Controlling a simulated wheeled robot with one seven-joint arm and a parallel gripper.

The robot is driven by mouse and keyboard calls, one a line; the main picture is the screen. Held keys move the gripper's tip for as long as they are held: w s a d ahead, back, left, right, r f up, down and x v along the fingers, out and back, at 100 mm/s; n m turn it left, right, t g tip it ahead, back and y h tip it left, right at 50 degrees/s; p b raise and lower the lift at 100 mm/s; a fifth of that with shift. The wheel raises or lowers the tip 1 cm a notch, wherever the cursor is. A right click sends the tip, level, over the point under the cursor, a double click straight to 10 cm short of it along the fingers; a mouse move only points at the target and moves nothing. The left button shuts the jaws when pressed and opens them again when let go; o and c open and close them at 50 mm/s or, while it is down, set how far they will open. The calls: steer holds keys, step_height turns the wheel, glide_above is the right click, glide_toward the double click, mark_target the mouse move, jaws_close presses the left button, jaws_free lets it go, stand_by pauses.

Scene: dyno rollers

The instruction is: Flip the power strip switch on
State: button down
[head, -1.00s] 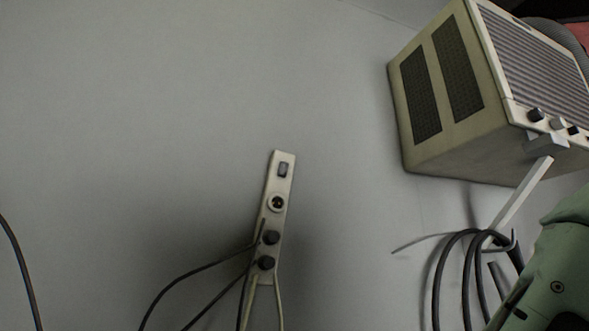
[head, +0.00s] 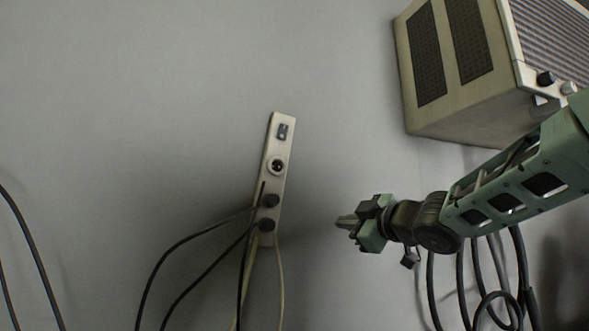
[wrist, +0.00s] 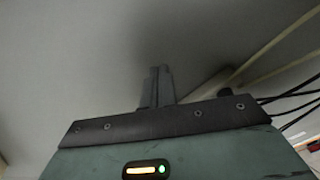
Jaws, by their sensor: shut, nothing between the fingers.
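The power strip (head: 266,181) is a narrow pale bar mounted on the grey wall, nearly upright and slightly tilted. Its small dark switch (head: 283,131) is near the top end. Below the switch are an empty round socket (head: 277,166) and two black plugs (head: 268,212) with cables. My gripper (head: 342,221) is to the right of the strip, level with the lower plugs and apart from it, pointing left. Its fingers are shut and empty; they also show in the wrist view (wrist: 159,86). The switch cannot be made out in the wrist view.
A beige box-shaped device (head: 480,110) with knobs is on the wall at the upper right. Coiled black cables (head: 490,290) hang at the lower right, behind my arm. Black cables run down from the strip, and another hangs at far left.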

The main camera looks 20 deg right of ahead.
steer(key=s+a+r+n+g+y, duration=0.1)
steer(key=s+a+r+n+y, duration=0.1)
steer(key=s+r+n+y, duration=0.3)
steer(key=s+a+r+n+g+y, duration=0.2)
steer(key=s+r+n+y, duration=0.3)
steer(key=r+n, duration=0.4)
step_height(320, 180, up, 3)
steer(key=shift+s+a+r+n, duration=0.1)
steer(key=shift+s+a+n, duration=0.15)
steer(key=shift+a+n, duration=0.25)
steer(key=p, duration=0.6)
glide_toward(283, 132)
steer(key=w+a+r, duration=0.2)
steer(key=w+a, duration=0.1)
steer(key=a, duration=0.2)
steer(key=shift+w+r+p, duration=0.15)
steer(key=shift+w+p, duration=0.25)
steer(key=shift+w, duration=0.15)
